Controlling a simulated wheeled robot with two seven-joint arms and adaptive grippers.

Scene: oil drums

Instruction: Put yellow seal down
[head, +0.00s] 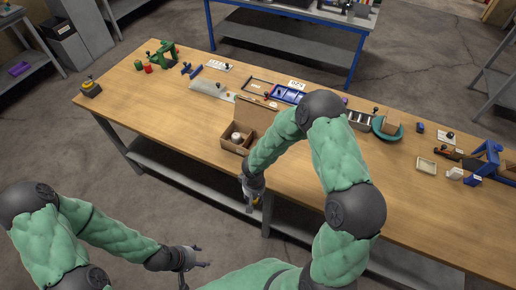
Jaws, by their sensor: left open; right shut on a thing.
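My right gripper (252,203) points down at the front edge of the wooden workbench (190,125). It is shut on a small yellow thing, the yellow seal (256,200), mostly hidden by the fingers. I cannot tell whether the seal touches anything below it. My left gripper (196,264) is open and empty, low in front of the bench and over the floor, well apart from it.
An open cardboard box (230,145) with a whitish round thing (237,137) inside stands just behind my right gripper. A blue tray (288,94), a green round dish (386,128) and a blue stand (486,160) are further back and right. The bench's left front is clear.

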